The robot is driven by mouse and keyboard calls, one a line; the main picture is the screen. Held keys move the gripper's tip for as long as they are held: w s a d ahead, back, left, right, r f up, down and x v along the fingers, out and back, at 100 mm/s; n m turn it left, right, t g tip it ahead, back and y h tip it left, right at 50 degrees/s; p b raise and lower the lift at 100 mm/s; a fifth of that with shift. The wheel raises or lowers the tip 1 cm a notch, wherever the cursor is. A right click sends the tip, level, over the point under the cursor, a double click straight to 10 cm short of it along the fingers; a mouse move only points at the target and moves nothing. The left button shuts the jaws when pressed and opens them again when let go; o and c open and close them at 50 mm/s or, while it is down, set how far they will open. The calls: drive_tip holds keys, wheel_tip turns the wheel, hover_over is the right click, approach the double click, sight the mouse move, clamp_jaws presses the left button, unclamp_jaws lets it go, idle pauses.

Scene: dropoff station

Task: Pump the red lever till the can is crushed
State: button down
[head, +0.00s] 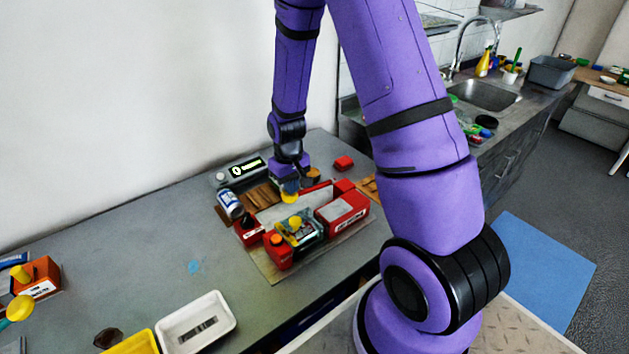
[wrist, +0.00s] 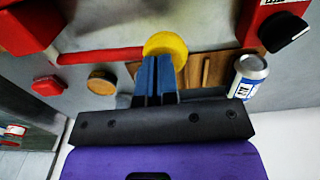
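The red lever (wrist: 105,55) is a thin red bar with a round yellow knob (wrist: 165,46) on its end; the knob also shows in the head view (head: 290,197). My gripper (wrist: 154,62) has its blue fingers close together, with their tips at the knob. I cannot tell whether they touch it. In the head view my gripper (head: 289,186) is over the device, partly hiding the lever. The silver, white and blue can (head: 230,204) looks whole and sits left of the knob; it also shows in the wrist view (wrist: 249,76).
The device has red blocks (head: 342,212) on a flat base plate (head: 272,271). A grey box with a lit display (head: 240,172) stands behind it. A white tray (head: 228,320), a yellow bin (head: 133,346) and an orange box (head: 41,279) lie at the left. The tabletop between is mostly clear.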

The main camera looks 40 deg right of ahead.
drive_tip(key=shift+a+f, duration=0.1)
drive_tip(key=shift+f, duration=2)
drive_tip(key=shift+d+r, duration=0.2)
drive_tip(key=shift+r, duration=1.15)
drive_tip(key=shift+d+r, duration=0.15)
drive_tip(key=shift+r, duration=1.25)
drive_tip(key=shift+d+r, duration=0.2)
drive_tip(key=shift+r, duration=1.15)
drive_tip(key=shift+a+f, duration=0.2)
drive_tip(key=shift+f, duration=0.65)
drive_tip(key=shift+a+f, duration=0.2)
drive_tip(key=shift+f, duration=0.6)
